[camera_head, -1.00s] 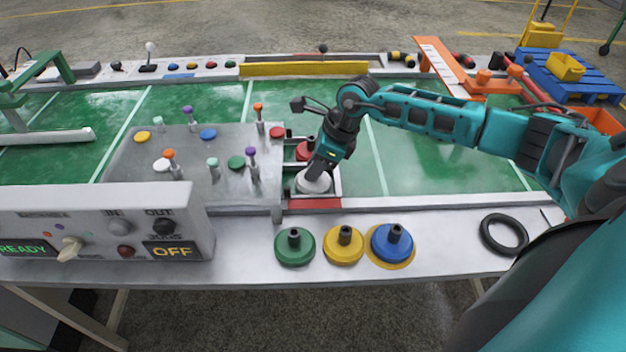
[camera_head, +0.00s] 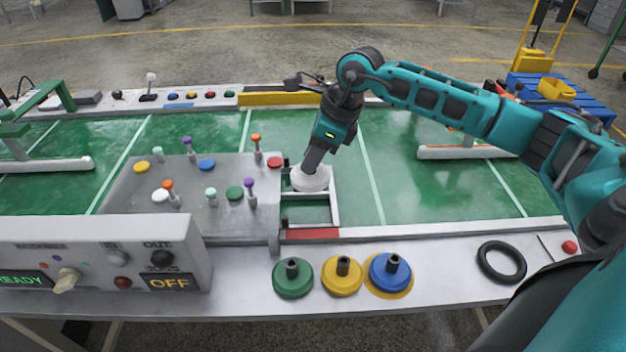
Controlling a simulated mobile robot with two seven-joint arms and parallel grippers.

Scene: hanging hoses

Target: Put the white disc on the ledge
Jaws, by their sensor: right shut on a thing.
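The white disc (camera_head: 311,179) is at the lower end of my right gripper (camera_head: 312,163), which is shut on it from above. The disc appears raised over the far part of a small pale rack (camera_head: 335,209) on the green surface. The rack's near compartment looks empty, with green showing through. The near white ledge (camera_head: 448,267) runs along the front of the table. On it, from left to right, stand a green disc (camera_head: 293,282), a yellow disc (camera_head: 341,278) and a blue disc (camera_head: 389,275), each with a dark knob. My left gripper is not in view.
A grey board (camera_head: 130,205) with coloured discs and pegs lies left of the rack. A control box (camera_head: 215,262) fills the front left. A black ring (camera_head: 501,262) and a red button (camera_head: 569,247) lie right of the blue disc. My right arm spans the upper right.

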